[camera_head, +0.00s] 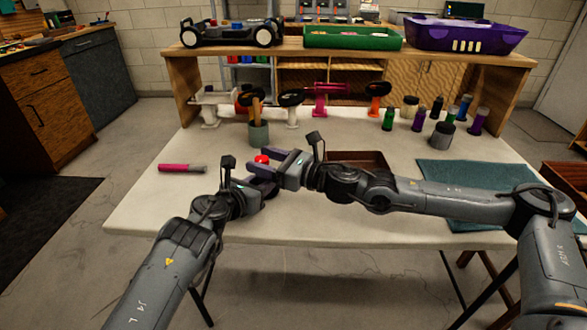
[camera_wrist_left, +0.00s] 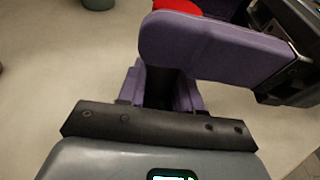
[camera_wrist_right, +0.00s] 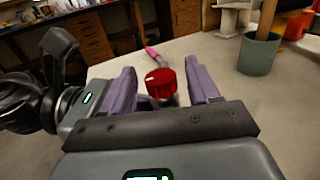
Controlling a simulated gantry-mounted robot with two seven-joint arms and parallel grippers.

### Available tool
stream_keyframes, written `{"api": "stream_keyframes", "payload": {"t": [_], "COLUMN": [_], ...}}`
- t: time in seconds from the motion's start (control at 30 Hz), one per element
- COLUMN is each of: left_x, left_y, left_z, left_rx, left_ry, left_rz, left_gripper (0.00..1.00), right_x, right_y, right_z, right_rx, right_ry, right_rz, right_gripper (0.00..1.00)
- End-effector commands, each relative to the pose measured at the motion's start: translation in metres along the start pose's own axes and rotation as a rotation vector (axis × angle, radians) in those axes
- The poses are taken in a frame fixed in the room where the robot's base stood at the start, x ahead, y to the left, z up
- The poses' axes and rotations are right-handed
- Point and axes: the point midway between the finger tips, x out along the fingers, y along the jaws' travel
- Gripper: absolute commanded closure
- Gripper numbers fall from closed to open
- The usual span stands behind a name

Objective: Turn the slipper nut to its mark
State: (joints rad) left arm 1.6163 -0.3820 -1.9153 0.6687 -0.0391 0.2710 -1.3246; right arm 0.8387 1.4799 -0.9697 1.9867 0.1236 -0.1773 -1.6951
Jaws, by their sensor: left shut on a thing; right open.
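The red slipper nut (camera_head: 262,158) sits near the table's front left, between the grippers. In the right wrist view the nut (camera_wrist_right: 160,83) shows a pale mark on its rim, with a grey part below it. My right gripper (camera_head: 270,166) is open; its purple fingers stand either side of the nut (camera_wrist_right: 162,85), with gaps showing. My left gripper (camera_head: 257,186) comes from the lower left and is shut; its fingers (camera_wrist_left: 160,85) point toward the nut. A right finger hides what the left one holds, apparently the grey part under the nut. The nut's red edge (camera_wrist_left: 178,6) shows behind it.
A pink-handled tool (camera_head: 182,168) lies to the left on the pale table (camera_head: 140,200). A green-grey cup (camera_head: 258,133) with tools stands behind the grippers. A brown tray (camera_head: 358,158) and teal mat (camera_head: 450,180) lie to the right. Bottles (camera_head: 437,112) stand at the back right.

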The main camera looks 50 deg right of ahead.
Motion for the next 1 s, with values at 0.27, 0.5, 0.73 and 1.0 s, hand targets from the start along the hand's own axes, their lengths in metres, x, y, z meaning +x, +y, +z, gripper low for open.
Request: {"api": "stream_keyframes", "payload": {"t": [0.27,0.5,0.73,1.0], "left_x": [0.0,0.0,0.0,0.0], "left_y": [0.0,0.0,0.0,0.0], "left_z": [0.0,0.0,0.0,0.0], "left_rx": [0.0,0.0,0.0,0.0], "left_ry": [-0.001,-0.001,-0.001,-0.001], "left_rz": [0.0,0.0,0.0,0.0], "left_gripper": [0.93,0.93,0.93,0.93], "right_x": [-0.046,-0.076,-0.09,-0.092], "right_y": [-0.001,0.0,0.0,0.0], "right_z": [-0.001,-0.001,-0.001,-0.001], "right_rx": [-0.003,-0.001,0.0,0.001], "right_ry": [0.006,0.004,0.002,0.001], "right_rz": [-0.002,-0.001,0.0,0.0], "right_gripper": [0.4,0.4,0.4,0.4]}}
